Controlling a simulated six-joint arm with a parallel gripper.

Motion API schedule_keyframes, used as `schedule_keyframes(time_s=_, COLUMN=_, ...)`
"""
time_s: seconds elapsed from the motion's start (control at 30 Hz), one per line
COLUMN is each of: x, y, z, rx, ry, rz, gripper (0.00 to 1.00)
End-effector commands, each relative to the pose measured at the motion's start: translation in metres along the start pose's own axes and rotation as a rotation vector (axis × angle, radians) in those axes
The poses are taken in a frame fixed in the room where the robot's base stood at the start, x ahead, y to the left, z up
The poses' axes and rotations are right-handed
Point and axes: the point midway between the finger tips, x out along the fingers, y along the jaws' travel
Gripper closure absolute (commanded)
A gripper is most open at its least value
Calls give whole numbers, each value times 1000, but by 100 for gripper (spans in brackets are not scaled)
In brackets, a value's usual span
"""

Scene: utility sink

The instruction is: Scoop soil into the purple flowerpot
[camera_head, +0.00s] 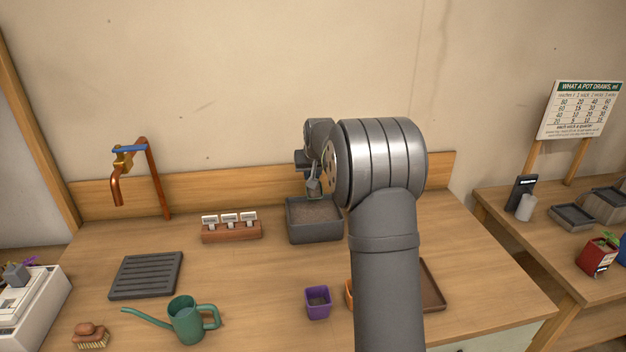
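The purple flowerpot (318,303) stands upright on the wooden bench, just left of my arm; its inside looks dark, and how much soil it holds is unclear. A dark grey bin (315,233) holding brown soil stands farther back, near the backboard. My gripper (313,186) is over the back of this bin, partly hidden by my own wrist. A small grey and greenish piece shows at its fingers, low over the soil; it may be a scoop, but I cannot tell whether the fingers are closed on it.
An orange pot (349,295) and a brown tray (433,290) are partly behind my arm. A wooden label holder (232,231) stands left of the bin. A green watering can (187,320), slatted grey mat (147,276) and brush (90,336) are farther left. A copper tap (117,185) rises behind.

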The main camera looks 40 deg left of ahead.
Motion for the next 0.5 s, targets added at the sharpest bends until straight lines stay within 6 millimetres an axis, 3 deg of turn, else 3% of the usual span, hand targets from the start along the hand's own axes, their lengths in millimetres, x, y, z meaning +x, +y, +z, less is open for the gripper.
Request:
schedule_keyframes(time_s=0.2, x=-21, y=0, z=-25, rx=0, ry=-126, rz=-1, gripper=100)
schedule_keyframes(time_s=0.5, x=-47, y=0, z=-38, rx=1, ry=-245, rz=2, gripper=100)
